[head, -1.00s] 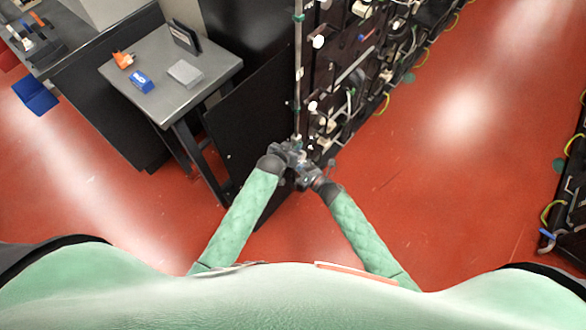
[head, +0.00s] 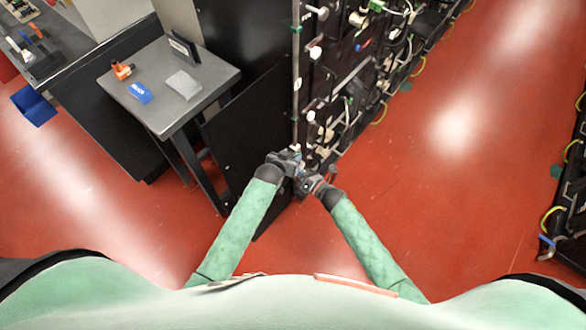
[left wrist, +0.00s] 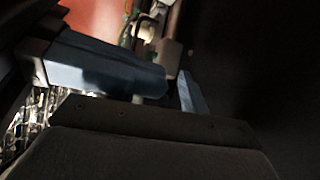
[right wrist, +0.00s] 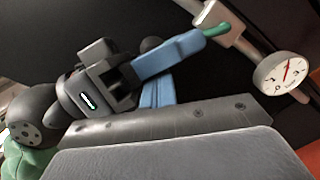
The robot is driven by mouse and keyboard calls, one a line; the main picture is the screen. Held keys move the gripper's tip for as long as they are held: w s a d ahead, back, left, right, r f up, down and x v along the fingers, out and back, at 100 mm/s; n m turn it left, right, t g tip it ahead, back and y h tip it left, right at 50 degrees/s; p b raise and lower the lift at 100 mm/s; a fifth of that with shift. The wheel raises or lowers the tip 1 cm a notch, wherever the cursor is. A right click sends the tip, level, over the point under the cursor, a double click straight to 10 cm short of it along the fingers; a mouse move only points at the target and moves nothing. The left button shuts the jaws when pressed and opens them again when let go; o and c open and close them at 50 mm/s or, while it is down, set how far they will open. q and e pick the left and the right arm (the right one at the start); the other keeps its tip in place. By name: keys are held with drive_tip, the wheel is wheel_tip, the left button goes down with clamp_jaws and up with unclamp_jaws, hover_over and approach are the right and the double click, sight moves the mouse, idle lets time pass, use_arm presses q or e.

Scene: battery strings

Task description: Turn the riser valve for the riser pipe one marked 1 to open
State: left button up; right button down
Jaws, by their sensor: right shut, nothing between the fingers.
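The riser pipe (head: 296,80) is a thin upright metal pipe with green bands, at the left edge of the battery rack in the head view. My left gripper (head: 295,161) is at its lower part; its blue fingers (left wrist: 174,88) are dark in the left wrist view and their gap is unclear. My right gripper (head: 308,184) is just below and right of it. In the right wrist view its blue fingers (right wrist: 170,57) are shut and empty. A green-tipped part (right wrist: 217,30) shows at the fingertip, beside a metal pipe (right wrist: 240,30). No number 1 marking is readable.
A round gauge (right wrist: 283,76) with a red needle is close to the right fingers. The battery rack (head: 350,80) with cables runs back on the right. A grey table (head: 165,80) stands left. The red floor (head: 450,190) is clear on the right.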

use_arm(q)
drive_tip(key=shift+s+f, duration=0.25)
drive_tip(key=shift+s, duration=0.05)
use_arm(e)
drive_tip(key=shift+w+a+r, duration=0.1)
drive_tip(key=shift+w+r, duration=0.05)
drive_tip(key=shift+r, duration=0.1)
use_arm(q)
drive_tip(key=shift+s+a+r, duration=0.15)
drive_tip(key=shift+s+r, duration=0.15)
drive_tip(key=shift+s, duration=0.15)
drive_tip(key=v, duration=0.7)
use_arm(e)
drive_tip(key=shift+f, duration=0.1)
use_arm(q)
drive_tip(key=s+a+f+g+y, duration=0.1)
drive_tip(key=s+a+f, duration=0.3)
drive_tip(key=s+f, duration=0.6)
drive_tip(key=s+a+f+n+g+y, duration=0.1)
drive_tip(key=s+a+f+g, duration=0.3)
drive_tip(key=s+f, duration=0.7)
drive_tip(key=s+a+f+g+y, duration=0.1)
drive_tip(key=s+a+f+g, duration=0.2)
drive_tip(key=s+f, duration=0.7)
drive_tip(key=shift+s+a+f+n+y, duration=0.35)
drive_tip(key=shift+a+f, duration=0.5)
drive_tip(key=shift+f, duration=0.5)
use_arm(e)
drive_tip(key=shift+r+m, duration=0.2)
drive_tip(key=shift+m, duration=0.2)
